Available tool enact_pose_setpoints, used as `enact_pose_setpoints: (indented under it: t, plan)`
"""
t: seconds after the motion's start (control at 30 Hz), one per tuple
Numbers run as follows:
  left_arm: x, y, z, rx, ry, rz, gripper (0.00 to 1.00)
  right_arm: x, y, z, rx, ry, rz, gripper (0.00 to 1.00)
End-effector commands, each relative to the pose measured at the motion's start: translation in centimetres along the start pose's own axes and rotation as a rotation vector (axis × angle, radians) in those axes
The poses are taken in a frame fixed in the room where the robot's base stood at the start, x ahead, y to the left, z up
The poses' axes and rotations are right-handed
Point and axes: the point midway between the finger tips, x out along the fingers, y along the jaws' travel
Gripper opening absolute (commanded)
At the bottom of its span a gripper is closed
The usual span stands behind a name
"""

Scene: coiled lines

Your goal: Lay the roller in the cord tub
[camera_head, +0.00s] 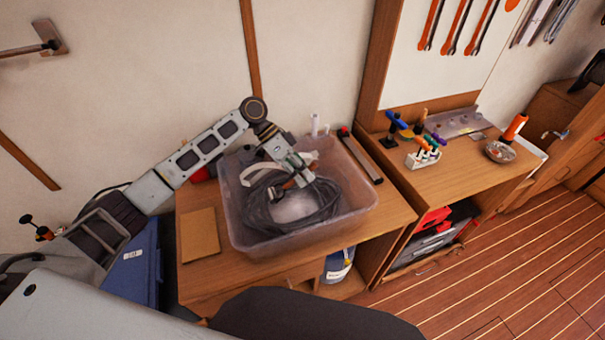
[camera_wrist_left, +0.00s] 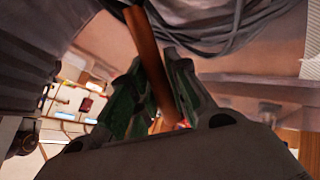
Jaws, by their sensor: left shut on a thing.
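The cord tub (camera_head: 247,240) is a translucent, pale box on the wooden cabinet top, with a coil of dark cord (camera_head: 325,205) inside. My left gripper (camera_head: 291,185) reaches down within the tub's outline, over the coil. In the left wrist view, my left gripper (camera_wrist_left: 155,100) is shut on a slim orange-brown stick (camera_wrist_left: 148,45), seemingly the roller's handle. It also shows as a small brown piece by the fingers in the head view (camera_head: 278,191). The roller's other end is not clear, and I cannot tell whether it touches the cord (camera_wrist_left: 225,30). My right gripper is not in view.
A flat brown board (camera_head: 200,233) lies left of the tub.

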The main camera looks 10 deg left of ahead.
Motion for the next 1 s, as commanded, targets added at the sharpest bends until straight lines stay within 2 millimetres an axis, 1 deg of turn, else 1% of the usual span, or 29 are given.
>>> enact_pose_setpoints:
  t: [0.4,0.43,0.6,0.83,1.0]
  plan:
    - [0.12,-0.11,0.09,0.001,0.001,-0.001,0.00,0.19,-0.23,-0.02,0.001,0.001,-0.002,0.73]
    - [0.11,-0.11,0.09,0.000,0.001,-0.001,0.20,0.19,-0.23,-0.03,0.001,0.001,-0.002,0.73]
    - [0.12,-0.11,0.10,0.000,0.001,-0.001,0.42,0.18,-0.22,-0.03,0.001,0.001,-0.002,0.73]
    - [0.13,-0.11,0.11,0.000,0.000,0.000,0.43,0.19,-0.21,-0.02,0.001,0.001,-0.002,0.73]
    - [0.01,-0.13,0.13,0.000,0.000,-0.001,0.43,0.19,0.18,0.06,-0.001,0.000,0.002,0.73]
